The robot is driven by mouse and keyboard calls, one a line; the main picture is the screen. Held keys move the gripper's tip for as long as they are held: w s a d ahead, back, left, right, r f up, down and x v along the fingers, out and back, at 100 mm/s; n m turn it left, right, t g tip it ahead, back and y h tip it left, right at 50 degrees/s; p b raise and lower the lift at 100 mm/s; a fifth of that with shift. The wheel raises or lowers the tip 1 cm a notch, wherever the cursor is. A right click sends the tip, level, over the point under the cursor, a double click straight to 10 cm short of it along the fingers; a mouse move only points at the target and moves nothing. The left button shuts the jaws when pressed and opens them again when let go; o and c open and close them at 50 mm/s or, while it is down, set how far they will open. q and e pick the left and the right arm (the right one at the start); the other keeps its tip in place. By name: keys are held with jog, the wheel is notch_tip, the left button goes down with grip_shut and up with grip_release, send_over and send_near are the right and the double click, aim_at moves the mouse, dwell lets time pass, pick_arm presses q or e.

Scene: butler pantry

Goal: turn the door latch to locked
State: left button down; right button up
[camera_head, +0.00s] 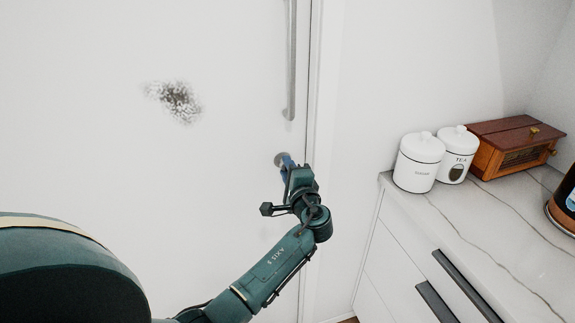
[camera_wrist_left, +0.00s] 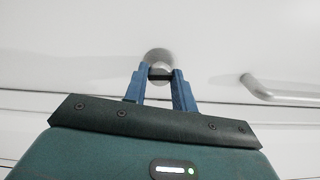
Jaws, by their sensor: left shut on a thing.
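The door latch (camera_head: 280,159) is a small round metal piece on the white door (camera_head: 215,60), below the long door handle. In the left wrist view the latch (camera_wrist_left: 158,56) shows as a round grey disc beyond my fingertips, with a dark bar between them. My left gripper (camera_head: 288,163) is at the latch, its blue fingers shut on it. In the left wrist view the left gripper (camera_wrist_left: 159,74) has its fingers on either side of the dark bar. The latch's turn angle is hard to read because the fingers cover part of it. My right gripper is not in view.
A long vertical handle (camera_head: 291,60) is above the latch and also shows in the left wrist view (camera_wrist_left: 280,92). To the right, a marble counter (camera_head: 480,230) holds two white canisters (camera_head: 418,163) and a wooden box (camera_head: 510,147). A dark smudge (camera_head: 176,98) marks the door.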

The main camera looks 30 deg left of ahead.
pick_arm(q)
jog(key=shift+r+m, duration=0.15)
jog(key=shift+m, duration=0.45)
jog(key=c, duration=1.1)
grip_release()
jog(key=shift+c, duration=0.2)
jog(key=b+v, duration=0.1)
jog(key=v, duration=1.2)
